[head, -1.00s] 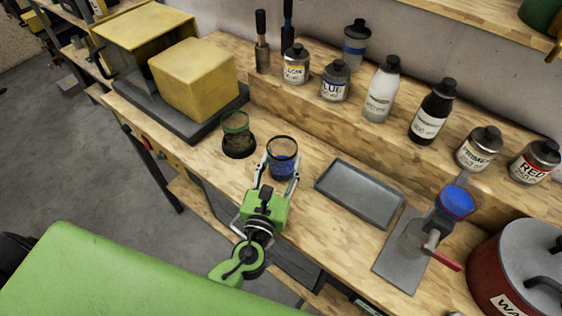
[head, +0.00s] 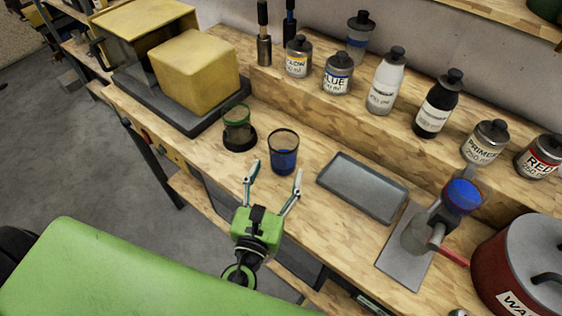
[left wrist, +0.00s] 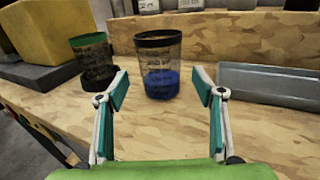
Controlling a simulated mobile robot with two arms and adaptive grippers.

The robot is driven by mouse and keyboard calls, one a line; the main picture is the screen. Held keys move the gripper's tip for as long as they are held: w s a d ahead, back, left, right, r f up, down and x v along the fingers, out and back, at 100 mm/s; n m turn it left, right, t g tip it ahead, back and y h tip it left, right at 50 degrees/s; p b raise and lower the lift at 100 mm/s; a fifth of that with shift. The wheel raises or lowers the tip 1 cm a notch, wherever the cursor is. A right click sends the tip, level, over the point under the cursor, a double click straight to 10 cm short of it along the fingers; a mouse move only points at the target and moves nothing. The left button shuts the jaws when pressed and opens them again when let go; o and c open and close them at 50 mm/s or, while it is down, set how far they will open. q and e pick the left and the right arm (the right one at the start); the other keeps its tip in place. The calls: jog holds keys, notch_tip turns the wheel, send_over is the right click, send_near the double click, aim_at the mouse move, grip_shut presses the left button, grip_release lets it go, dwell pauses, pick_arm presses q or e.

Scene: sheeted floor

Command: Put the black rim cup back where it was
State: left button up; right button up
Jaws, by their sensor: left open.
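The black rim cup (head: 284,152) stands upright on the wooden bench, clear-walled with blue contents in its lower part. It also shows in the left wrist view (left wrist: 158,65), ahead of the fingers. My left gripper (head: 273,173) is open and empty, just in front of the cup on its near side, with a gap between. Its two fingers show in the left wrist view (left wrist: 160,90), spread wide. A green rim cup (head: 238,130) stands left of the black rim cup on a dark round base. My right gripper is not in view.
A grey tray (head: 362,187) lies to the right of the cup. Beyond it are a metal stand with a blue top (head: 460,197) and a red pot (head: 520,270). Bottles line the raised back shelf. A yellow block (head: 194,72) sits on a dark slab at left.

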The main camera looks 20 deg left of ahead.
pick_arm(q)
jog(key=s+b, duration=0.1)
jog(key=s, duration=0.3)
jog(key=shift+s+d+f, duration=0.1)
jog(key=shift+s+f, duration=0.05)
jog(key=shift+s, duration=0.25)
jog(key=shift+s+r, duration=0.2)
jog(key=shift+s, duration=0.45)
